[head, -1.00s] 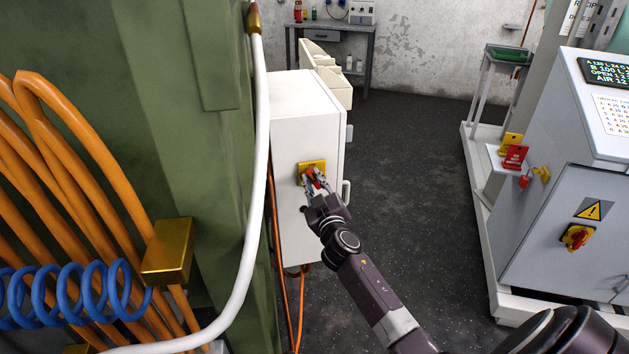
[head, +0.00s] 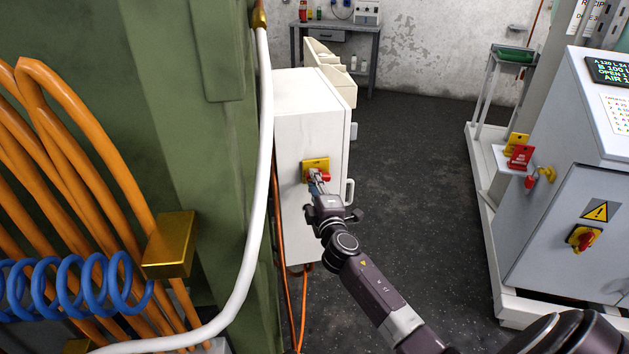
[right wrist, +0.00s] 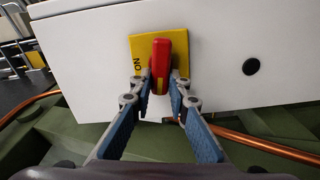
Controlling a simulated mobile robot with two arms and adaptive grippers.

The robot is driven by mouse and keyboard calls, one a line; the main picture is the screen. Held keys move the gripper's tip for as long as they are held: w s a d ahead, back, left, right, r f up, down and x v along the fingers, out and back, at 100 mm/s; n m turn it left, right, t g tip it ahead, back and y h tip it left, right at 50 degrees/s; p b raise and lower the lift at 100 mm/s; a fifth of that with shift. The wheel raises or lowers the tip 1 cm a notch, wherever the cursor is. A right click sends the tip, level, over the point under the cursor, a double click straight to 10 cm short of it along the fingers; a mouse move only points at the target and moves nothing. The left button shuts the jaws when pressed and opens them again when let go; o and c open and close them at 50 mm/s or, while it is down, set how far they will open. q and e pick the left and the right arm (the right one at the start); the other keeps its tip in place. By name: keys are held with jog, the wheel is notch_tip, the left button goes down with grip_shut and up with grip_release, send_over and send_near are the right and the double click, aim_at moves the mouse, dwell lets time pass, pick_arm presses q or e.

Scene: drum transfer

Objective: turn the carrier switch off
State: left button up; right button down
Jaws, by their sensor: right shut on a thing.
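The carrier switch is a red handle (right wrist: 160,58) on a yellow plate (right wrist: 138,50) on the face of a white cabinet (head: 310,110). In the right wrist view, ON is printed left of the handle. In the head view the plate (head: 315,163) is upper and the handle (head: 326,177) lies sideways, across from the ON side. My right gripper (right wrist: 161,84) is shut on the handle, one finger on each side. It also shows in the head view (head: 316,182), partly covering the switch. My left gripper is not in view.
A green column (head: 215,200) with orange hoses, a blue coil and a white hose stands close on the left. A grey control cabinet (head: 560,220) with another red-yellow switch (head: 583,238) stands on the right. The dark floor (head: 420,180) between is clear.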

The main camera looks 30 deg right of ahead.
jog(key=shift+f+n, duration=0.25)
jog(key=shift+n, duration=0.65)
jog(key=c, duration=1.8)
grip_release()
jog(key=shift+c, duration=0.2)
jog(key=shift+s, duration=0.15)
jog(key=v, duration=1.1)
jog(key=shift+s+a, duration=0.15)
jog(key=shift+s, duration=0.25)
